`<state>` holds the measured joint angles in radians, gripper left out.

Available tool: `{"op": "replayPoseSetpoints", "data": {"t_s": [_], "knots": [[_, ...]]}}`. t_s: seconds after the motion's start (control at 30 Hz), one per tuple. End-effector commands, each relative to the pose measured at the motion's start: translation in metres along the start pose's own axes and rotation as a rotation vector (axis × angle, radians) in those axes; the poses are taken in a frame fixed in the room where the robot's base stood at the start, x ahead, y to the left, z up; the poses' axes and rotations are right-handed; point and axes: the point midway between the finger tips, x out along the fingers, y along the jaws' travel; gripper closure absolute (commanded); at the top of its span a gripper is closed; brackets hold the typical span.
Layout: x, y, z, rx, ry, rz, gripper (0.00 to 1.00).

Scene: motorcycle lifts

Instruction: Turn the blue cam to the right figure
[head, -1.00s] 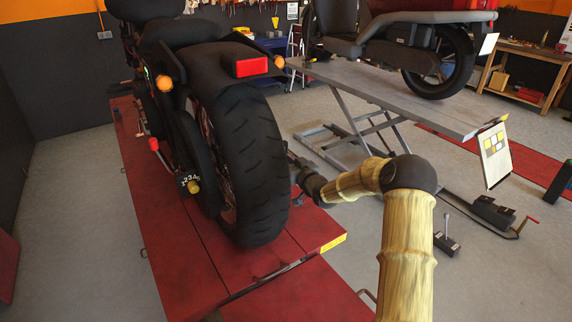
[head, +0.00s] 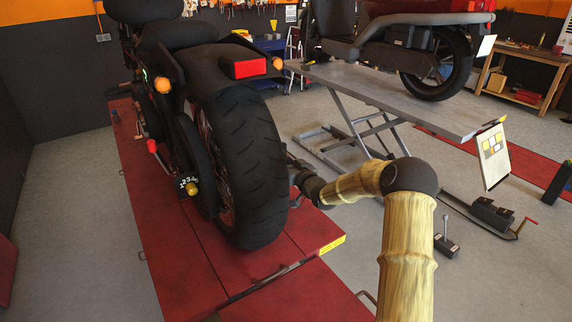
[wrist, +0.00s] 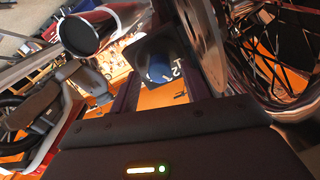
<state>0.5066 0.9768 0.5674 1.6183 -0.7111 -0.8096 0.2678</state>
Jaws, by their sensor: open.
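The blue cam (wrist: 159,69) shows in the wrist view as a blue round face in a dark housing, with white figures (wrist: 178,69) on its right side. Only part of the figures is readable, and the cam's pointer cannot be made out. My gripper (wrist: 157,84) is open, with one dark finger on each side of the view of the cam. I cannot tell whether the fingers touch it. In the head view my gripper and the blue cam are hidden behind the motorcycle's rear wheel (head: 252,165).
The motorcycle stands on a red lift (head: 170,245). A yellow cam (head: 193,188) with a dial of figures is on its left side. A grey lift (head: 385,88) with another motorcycle stands at right, a sheet (head: 494,157) hanging from its end. Grey floor lies between the lifts.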

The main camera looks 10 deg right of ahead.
Motion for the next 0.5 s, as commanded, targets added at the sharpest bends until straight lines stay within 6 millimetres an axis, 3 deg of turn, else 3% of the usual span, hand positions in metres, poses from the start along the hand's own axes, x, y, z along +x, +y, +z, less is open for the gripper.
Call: {"op": "replayPoseSetpoints", "data": {"t_s": [0.27,0.5], "knots": [[-0.015,0.001,0.001,-0.001,0.001,0.000,0.53],[-0.054,0.001,0.002,-0.002,0.000,0.001,0.53]]}}
